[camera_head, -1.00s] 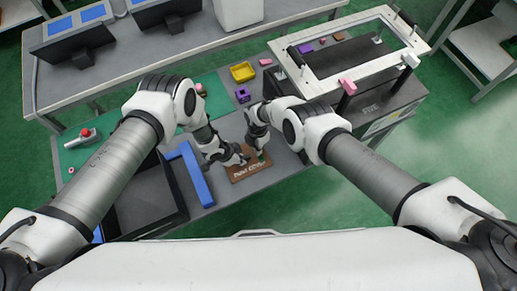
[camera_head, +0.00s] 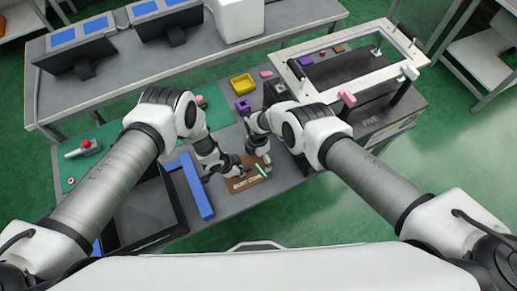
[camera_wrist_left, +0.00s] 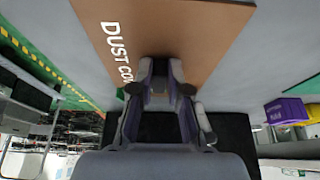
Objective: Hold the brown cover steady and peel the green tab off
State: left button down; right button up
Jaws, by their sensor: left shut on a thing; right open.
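The brown cover (camera_head: 240,184) lies flat on the grey table in the head view, with white lettering on it. In the left wrist view the cover (camera_wrist_left: 190,30) fills the top, and part of its "DUST CO..." lettering shows. My left gripper (camera_head: 240,170) is shut on the cover at its far edge; its fingers (camera_wrist_left: 160,72) overlap that edge in the wrist view. The green tab (camera_head: 262,170) is a thin green and white strip at the cover's right side. My right gripper (camera_head: 265,161) is open just above the tab; I cannot tell whether they touch.
A blue angled bar (camera_head: 196,187) and a black bin (camera_head: 150,213) lie to the left. A purple block (camera_head: 243,105) and a yellow tray (camera_head: 243,84) are behind. A white frame fixture (camera_head: 355,92) stands at the right. Bare table shows right of the cover.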

notch_tip(320, 180, up, 10)
jog(key=w, duration=0.1)
jog(key=shift+w+r, duration=0.25)
jog(key=shift+w, duration=0.1)
pick_arm(q)
jog(key=c, duration=1.1)
grip_release()
jog(key=shift+o, duration=0.2)
jog(key=v, duration=1.2)
jog(key=shift+a, duration=0.1)
